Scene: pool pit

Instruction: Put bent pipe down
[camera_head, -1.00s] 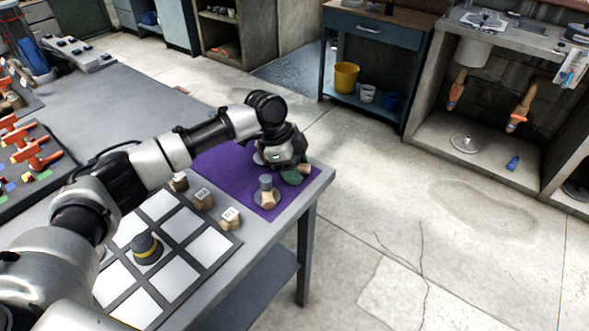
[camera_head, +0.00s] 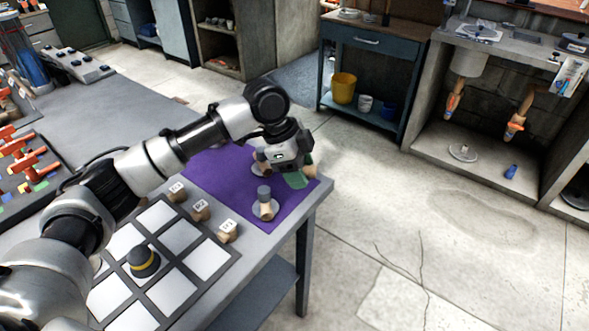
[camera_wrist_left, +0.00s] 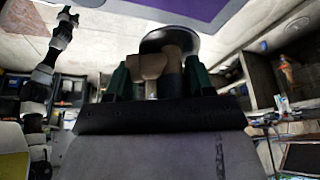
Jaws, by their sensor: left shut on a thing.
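My left gripper (camera_head: 297,176) hangs over the right end of the purple mat (camera_head: 223,185), near the table's right corner. In the left wrist view its green fingers (camera_wrist_left: 157,82) are shut on the tan bent pipe (camera_wrist_left: 150,66), with a dark round disc behind the pipe. Whether the pipe touches the mat cannot be told. My right gripper is in neither view.
A pipe piece with a round flange (camera_head: 265,205) stands on the mat in front of the gripper. Another flanged piece (camera_head: 260,165) is partly hidden behind it. Several numbered wooden blocks (camera_head: 200,208) line the white-square board (camera_head: 185,262). The mat's left part is clear.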

